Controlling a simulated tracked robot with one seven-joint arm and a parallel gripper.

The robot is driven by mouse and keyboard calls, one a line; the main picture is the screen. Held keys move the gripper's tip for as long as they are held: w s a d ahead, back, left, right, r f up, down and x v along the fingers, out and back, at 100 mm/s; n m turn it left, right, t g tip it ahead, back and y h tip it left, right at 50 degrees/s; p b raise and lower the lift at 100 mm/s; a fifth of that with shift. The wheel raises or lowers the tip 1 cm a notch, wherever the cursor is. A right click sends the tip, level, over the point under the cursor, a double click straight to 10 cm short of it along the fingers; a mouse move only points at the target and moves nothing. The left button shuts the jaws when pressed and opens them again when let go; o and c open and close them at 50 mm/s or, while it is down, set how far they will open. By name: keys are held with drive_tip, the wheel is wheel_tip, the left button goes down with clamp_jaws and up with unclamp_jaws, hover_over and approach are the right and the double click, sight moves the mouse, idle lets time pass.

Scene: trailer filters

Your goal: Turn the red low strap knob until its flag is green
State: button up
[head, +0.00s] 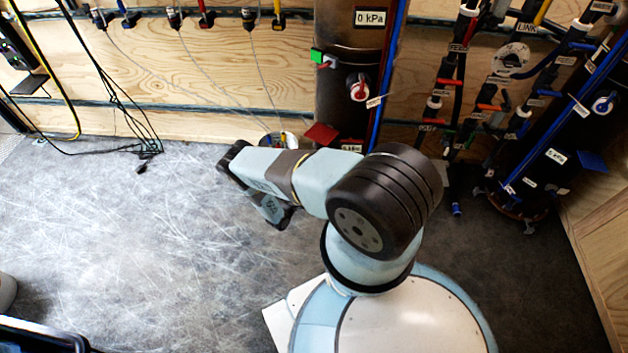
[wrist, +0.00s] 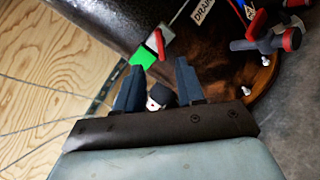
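In the wrist view my gripper (wrist: 160,66) has its two dark fingers apart, with nothing visibly clamped at the tips. A small black knob-like piece with a white part (wrist: 160,95) shows between the fingers, close to the palm edge; I cannot tell whether either finger touches it. Beyond the tips, at the dark cylinder's foot (wrist: 120,22), a green flag (wrist: 143,57) sticks out beside a light block, with a red piece (wrist: 160,43) on its other side. In the head view the dark cylinder (head: 338,30) stands behind my arm, which hides its foot; my fingers cannot be made out.
Higher on the cylinder are another green flag (head: 317,56) and a red-and-white round knob (head: 358,88). A red plate (head: 321,135) juts out low. A red-handled valve (wrist: 288,40) is at the wrist view's right.

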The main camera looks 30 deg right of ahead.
drive_tip(key=shift+v, duration=2.2)
